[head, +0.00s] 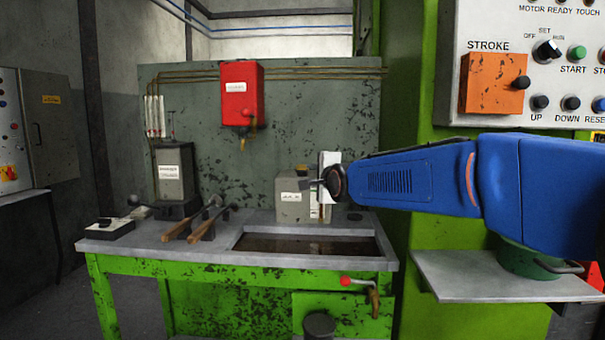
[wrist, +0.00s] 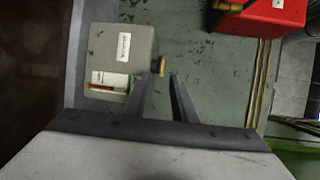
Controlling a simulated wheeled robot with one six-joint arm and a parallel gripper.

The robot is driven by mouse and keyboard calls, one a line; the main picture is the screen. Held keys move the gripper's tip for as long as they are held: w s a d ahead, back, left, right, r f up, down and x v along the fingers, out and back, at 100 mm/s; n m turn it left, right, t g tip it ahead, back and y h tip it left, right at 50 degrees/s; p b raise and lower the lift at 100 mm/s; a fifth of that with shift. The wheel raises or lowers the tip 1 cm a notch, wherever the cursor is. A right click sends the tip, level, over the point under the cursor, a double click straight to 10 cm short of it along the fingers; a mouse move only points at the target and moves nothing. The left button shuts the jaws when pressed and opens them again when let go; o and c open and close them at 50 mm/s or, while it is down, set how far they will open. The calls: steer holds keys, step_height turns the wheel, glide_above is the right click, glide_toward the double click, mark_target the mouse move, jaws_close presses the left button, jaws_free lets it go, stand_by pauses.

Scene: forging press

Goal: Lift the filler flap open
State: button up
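A grey box (head: 292,208) with a white label stands at the back of the green bench. A small brass-coloured piece (head: 302,172) on its top looks like the filler flap; its hinge cannot be made out. My gripper (head: 307,185) is in front of the box, near its upper right. In the wrist view the box (wrist: 125,45) is at the left, turned sideways, with a sight window in its face. The brass piece (wrist: 162,67) shows just beyond my two dark fingers (wrist: 160,79), which stand apart with nothing between them. Contact cannot be told.
A red box (head: 240,92) with a small tap hangs on the panel above. A sunken tray (head: 305,244) lies in the bench top (head: 130,246) in front of the box. Wooden-handled tools (head: 190,224) and a dark grey unit (head: 174,175) are to the left.

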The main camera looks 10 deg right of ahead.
mark_target(301, 171)
steer(key=w, duration=0.6)
steer(key=w+f, duration=0.1)
steer(key=w, duration=0.2)
steer(key=shift+w+a+f, duration=0.1)
steer(key=shift+w+a, duration=0.25)
steer(key=shift+a, duration=0.05)
jaws_close()
steer(key=shift+f, duration=0.1)
stand_by(0.9)
